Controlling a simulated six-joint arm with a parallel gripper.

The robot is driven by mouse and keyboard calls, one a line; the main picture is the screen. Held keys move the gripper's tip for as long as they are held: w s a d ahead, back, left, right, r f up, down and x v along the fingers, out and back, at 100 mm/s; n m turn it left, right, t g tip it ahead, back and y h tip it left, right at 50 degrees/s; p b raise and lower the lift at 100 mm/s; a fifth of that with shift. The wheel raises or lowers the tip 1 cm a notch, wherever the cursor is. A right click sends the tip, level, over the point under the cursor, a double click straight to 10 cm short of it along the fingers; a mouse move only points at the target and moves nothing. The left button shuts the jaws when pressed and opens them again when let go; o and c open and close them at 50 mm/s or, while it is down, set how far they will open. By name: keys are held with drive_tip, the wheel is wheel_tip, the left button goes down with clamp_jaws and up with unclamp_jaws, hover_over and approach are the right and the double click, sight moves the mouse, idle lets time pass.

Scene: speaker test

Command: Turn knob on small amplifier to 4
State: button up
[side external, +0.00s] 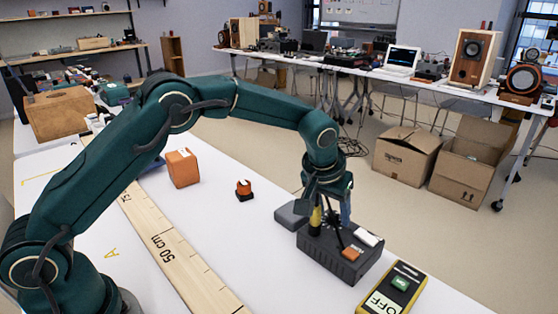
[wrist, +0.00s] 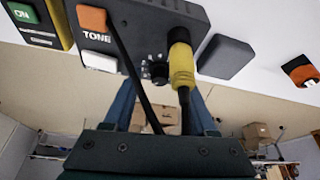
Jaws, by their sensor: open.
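The small amplifier is a dark grey box (side external: 345,262) on the white table; its top face also shows in the wrist view (wrist: 125,22). It carries an orange button (wrist: 92,18), a white button (wrist: 99,61) and the word TONE. A small black knob (wrist: 158,73) with marks around it sits beside a yellow plug (wrist: 181,66). My gripper (side external: 330,212) is above the amplifier, pointing down. Its blue fingers (wrist: 160,92) are apart, on either side of the knob and plug area. I cannot tell whether they touch the knob, and its pointer setting is too small to read.
A thin black cable or rod (wrist: 137,72) crosses near the knob. A dark block (side external: 291,215) stands beside the amplifier. A small orange-black part (side external: 244,190) and orange box (side external: 182,168) stand left.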

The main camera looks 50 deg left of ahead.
clamp_jaws()
drive_tip(key=m, duration=0.1)
drive_tip(key=m+h, duration=0.1)
drive_tip(key=m, duration=0.1)
drive_tip(key=shift+a+m, duration=0.2)
drive_tip(key=shift+m, duration=0.1)
drive_tip(key=shift+a+m+h, duration=0.1)
drive_tip(key=shift+m+h, duration=0.6)
drive_tip(key=shift+m, duration=0.6)
unclamp_jaws()
